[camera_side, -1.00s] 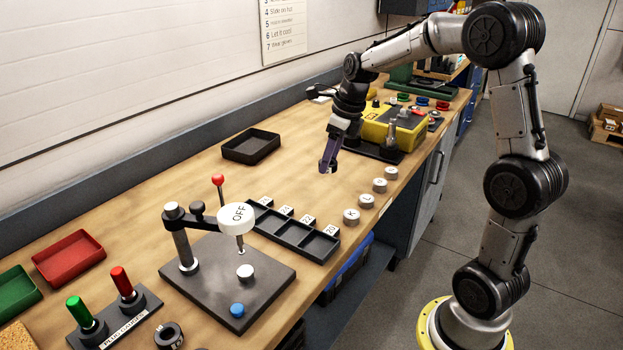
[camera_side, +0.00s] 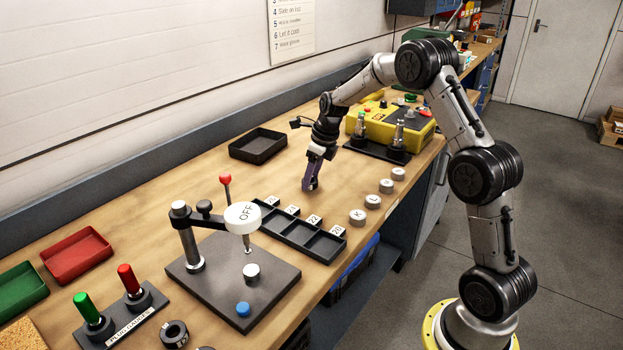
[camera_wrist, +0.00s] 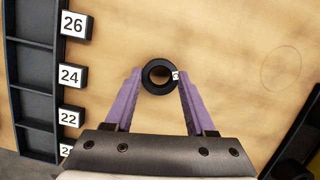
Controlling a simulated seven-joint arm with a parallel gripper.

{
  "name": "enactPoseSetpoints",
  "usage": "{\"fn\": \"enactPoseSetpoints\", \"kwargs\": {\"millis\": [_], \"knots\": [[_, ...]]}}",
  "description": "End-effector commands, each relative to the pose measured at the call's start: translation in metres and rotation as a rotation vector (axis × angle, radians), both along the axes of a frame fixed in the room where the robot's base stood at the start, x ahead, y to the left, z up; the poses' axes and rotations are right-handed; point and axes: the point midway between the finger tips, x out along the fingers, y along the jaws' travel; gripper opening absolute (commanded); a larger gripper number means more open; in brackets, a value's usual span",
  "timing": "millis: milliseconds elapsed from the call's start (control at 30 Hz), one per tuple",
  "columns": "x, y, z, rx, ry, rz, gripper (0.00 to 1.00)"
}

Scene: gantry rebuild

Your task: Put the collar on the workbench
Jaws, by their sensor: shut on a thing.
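The collar is a dark ring (camera_wrist: 160,91) with a small white tag on its right side, seen from above in the wrist view. My gripper (camera_wrist: 160,80) has its two purple fingers shut on it, one on each side. In the side view my gripper (camera_side: 309,188) points down, low over the wooden workbench (camera_side: 215,185), behind the numbered tray. The collar is too small and dark to make out there. I cannot tell whether it touches the bench top.
A black compartment tray (camera_wrist: 32,85) with number labels lies left of my gripper. A faint circle (camera_wrist: 281,68) marks the wood to the right. The side view shows an empty black tray (camera_side: 257,145), round weights (camera_side: 372,201), a press stand (camera_side: 193,240) and a yellow box (camera_side: 400,127).

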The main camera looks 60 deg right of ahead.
Motion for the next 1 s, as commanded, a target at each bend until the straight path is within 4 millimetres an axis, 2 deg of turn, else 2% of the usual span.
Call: {"fn": "enactPoseSetpoints", "kwargs": {"millis": [67, 433, 467, 600, 633, 1000], "knots": [[0.0002, -0.0001, -0.0065, 0.000, -0.001, -0.001, 0.00], [0.0003, -0.0003, -0.0098, 0.000, -0.002, -0.001, 0.00], [0.0000, -0.0001, -0.0108, 0.000, -0.001, -0.001, 0.57], [-0.0001, -0.0001, -0.0105, 0.000, -0.001, -0.001, 0.82], [-0.0001, -0.0001, -0.0105, 0.000, -0.001, -0.001, 0.85], [-0.0002, -0.0003, -0.0048, -0.001, -0.002, 0.000, 0.85]]}}
